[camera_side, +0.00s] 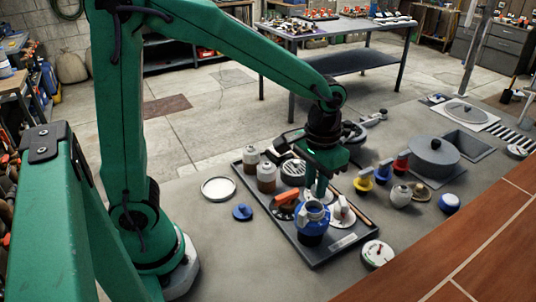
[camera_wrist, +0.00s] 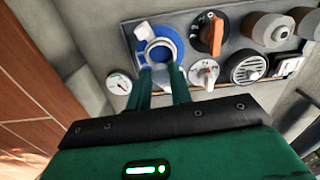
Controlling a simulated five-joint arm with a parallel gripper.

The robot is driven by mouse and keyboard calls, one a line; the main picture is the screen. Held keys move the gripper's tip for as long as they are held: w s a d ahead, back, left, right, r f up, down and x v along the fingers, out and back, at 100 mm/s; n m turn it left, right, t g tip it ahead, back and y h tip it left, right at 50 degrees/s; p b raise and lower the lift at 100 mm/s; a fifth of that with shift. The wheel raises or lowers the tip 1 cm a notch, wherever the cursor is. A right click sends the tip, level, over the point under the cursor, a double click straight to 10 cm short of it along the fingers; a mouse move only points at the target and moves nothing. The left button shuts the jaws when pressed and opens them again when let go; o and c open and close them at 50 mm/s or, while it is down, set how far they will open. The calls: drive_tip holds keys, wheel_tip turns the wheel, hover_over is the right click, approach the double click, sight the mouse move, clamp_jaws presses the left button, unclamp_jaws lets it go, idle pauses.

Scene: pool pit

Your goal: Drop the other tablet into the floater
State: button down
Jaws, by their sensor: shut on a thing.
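The blue floater (camera_side: 311,232) stands at the front of the dark tray (camera_side: 318,262), with a pale grey collar on top. In the wrist view the floater (camera_wrist: 177,35) is just beyond my fingertips. My gripper (camera_side: 318,190) points down close above the floater. Its green fingers (camera_wrist: 161,75) are shut with a gap between them, on a pale round thing (camera_wrist: 160,50) that looks like the tablet. The fingers and the floater's collar overlap in view, so I cannot tell whether the tablet is above the opening or inside it. No loose tablet is clear elsewhere.
The tray also holds bottles (camera_side: 266,177), a round grate (camera_side: 293,172), an orange-handled valve (camera_wrist: 208,33) and a white one (camera_wrist: 205,75) close to the floater. A gauge (camera_side: 378,253) and blue cap (camera_side: 242,212) lie outside the tray. The deck left of the tray is mostly clear.

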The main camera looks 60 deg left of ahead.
sight(314, 193)
drive_tip(key=shift+f, duration=1.5)
drive_tip(key=shift+f, duration=0.4)
idle(1.3)
drive_tip(key=c, duration=1.2)
unclamp_jaws()
drive_tip(key=shift+r, duration=0.1)
drive_tip(key=shift+r, duration=3.4)
drive_tip(key=shift+s+a+r, duration=0.1)
